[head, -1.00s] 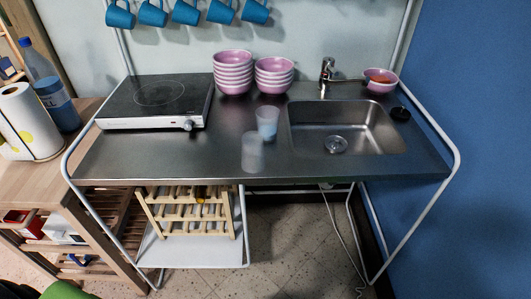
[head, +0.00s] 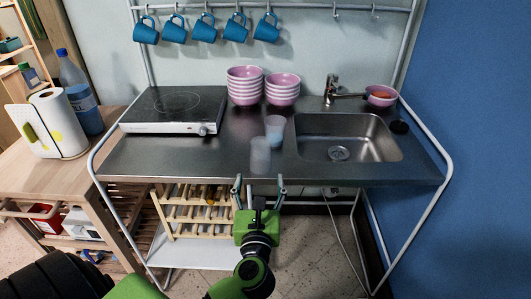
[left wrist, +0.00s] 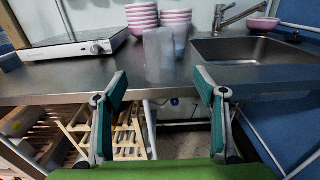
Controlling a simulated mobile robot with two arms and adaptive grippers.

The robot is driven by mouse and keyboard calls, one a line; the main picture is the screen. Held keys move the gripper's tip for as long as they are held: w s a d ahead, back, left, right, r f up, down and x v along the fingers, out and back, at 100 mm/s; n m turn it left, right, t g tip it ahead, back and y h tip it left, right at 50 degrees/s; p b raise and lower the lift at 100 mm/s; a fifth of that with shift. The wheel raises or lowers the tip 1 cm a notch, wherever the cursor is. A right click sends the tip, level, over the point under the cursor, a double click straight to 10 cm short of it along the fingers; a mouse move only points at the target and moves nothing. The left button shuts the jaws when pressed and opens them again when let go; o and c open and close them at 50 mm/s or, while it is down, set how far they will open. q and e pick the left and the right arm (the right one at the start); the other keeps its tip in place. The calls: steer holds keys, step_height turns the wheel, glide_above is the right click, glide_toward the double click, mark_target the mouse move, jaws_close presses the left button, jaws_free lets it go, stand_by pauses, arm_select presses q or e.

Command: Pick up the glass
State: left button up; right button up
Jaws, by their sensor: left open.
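A translucent glass (head: 260,156) stands upright near the front edge of the steel counter. A second glass with a bluish tint (head: 275,130) stands just behind it, to the right. In the left wrist view the front glass (left wrist: 159,56) stands ahead of the fingers, partly overlapping the rear one. My left gripper (head: 259,188) is open and empty in front of the counter's front edge, short of the front glass and lower in the picture. Its two fingers also show in the left wrist view (left wrist: 160,95), spread wide. My right gripper is not in view.
The counter (head: 190,158) holds a hotplate (head: 172,110) at left, pink bowl stacks (head: 244,86) behind the glasses and a sink (head: 347,138) at right. Blue mugs (head: 207,29) hang above. A wooden bottle rack (head: 190,215) sits below. A white frame tube borders the counter.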

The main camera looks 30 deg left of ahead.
mark_target(261, 154)
arm_select(q)
steer(key=x, duration=0.5)
steer(key=shift+w+a+p, duration=0.1)
steer(key=shift+w+p, duration=0.15)
steer(key=shift+p, duration=0.15)
steer(key=shift+f+p+x, duration=0.15)
steer(key=shift+p+x, duration=0.2)
steer(key=shift+x, duration=1.25)
steer(key=shift+f+p+x, duration=0.15)
steer(key=shift+p+x, duration=0.15)
steer(key=shift+x, duration=1.35)
steer(key=c, duration=1.4)
steer(key=shift+r, duration=0.15)
steer(key=shift+r, duration=0.3)
step_height(261, 154, up, 2)
steer(key=shift+r, duration=0.1)
steer(key=s+d+r, duration=0.7)
steer(key=s+r, duration=0.3)
steer(key=s, duration=0.2)
steer(key=shift+d, duration=0.2)
